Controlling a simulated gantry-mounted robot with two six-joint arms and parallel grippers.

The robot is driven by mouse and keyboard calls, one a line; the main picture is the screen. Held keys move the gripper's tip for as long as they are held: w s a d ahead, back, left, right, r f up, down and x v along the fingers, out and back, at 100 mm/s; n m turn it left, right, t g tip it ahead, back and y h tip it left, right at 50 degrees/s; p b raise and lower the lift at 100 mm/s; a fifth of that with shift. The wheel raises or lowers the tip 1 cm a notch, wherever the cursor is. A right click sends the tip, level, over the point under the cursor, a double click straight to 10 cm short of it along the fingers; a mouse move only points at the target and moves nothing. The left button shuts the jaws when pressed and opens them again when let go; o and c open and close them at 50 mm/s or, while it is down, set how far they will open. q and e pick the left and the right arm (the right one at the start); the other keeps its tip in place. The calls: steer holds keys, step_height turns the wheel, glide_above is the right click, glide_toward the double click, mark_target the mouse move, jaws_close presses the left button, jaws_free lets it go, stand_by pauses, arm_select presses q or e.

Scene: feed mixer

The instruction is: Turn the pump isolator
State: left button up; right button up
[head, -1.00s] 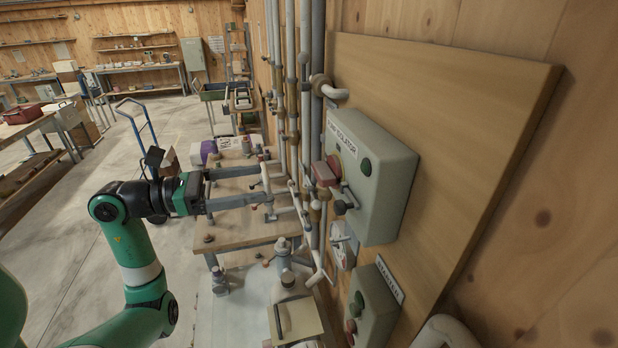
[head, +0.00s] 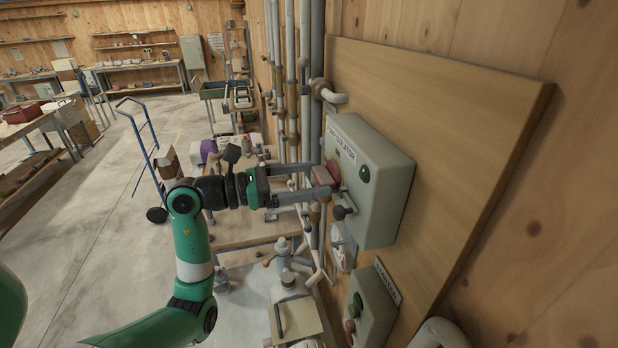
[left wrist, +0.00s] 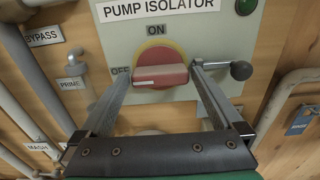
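The pump isolator is a grey box (head: 378,195) on a wooden board on the right wall, and its label reads PUMP ISOLATOR in the left wrist view (left wrist: 160,8). Its red handle (left wrist: 160,75) lies level across a round red and yellow dial, with ON above and OFF at its left. My left gripper (head: 322,180) is at the handle in the head view. In the left wrist view its two fingers (left wrist: 158,78) are apart, one at each end of the handle. I cannot tell whether they touch it. My right gripper is not in view.
A black-knobbed lever (left wrist: 240,70) sticks out beside the right finger, and a green button (head: 364,174) sits on the box. Vertical pipes (head: 304,90) run left of the box. A smaller grey box (head: 372,305) is below. The floor at left has free room.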

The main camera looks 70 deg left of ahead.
arm_select(q)
steer(key=c, duration=1)
steer(key=m+b, duration=0.4)
steer(key=m, duration=0.1)
steer(key=shift+d+f, duration=0.1)
steer(key=shift+f, duration=0.05)
steer(key=m+b, duration=0.3)
steer(key=m, duration=0.1)
steer(key=shift+m, duration=0.3)
steer(key=m+b, duration=0.4)
steer(key=shift+m, duration=0.3)
steer(key=shift+m+b, duration=1.1)
steer(key=shift+m, duration=0.7)
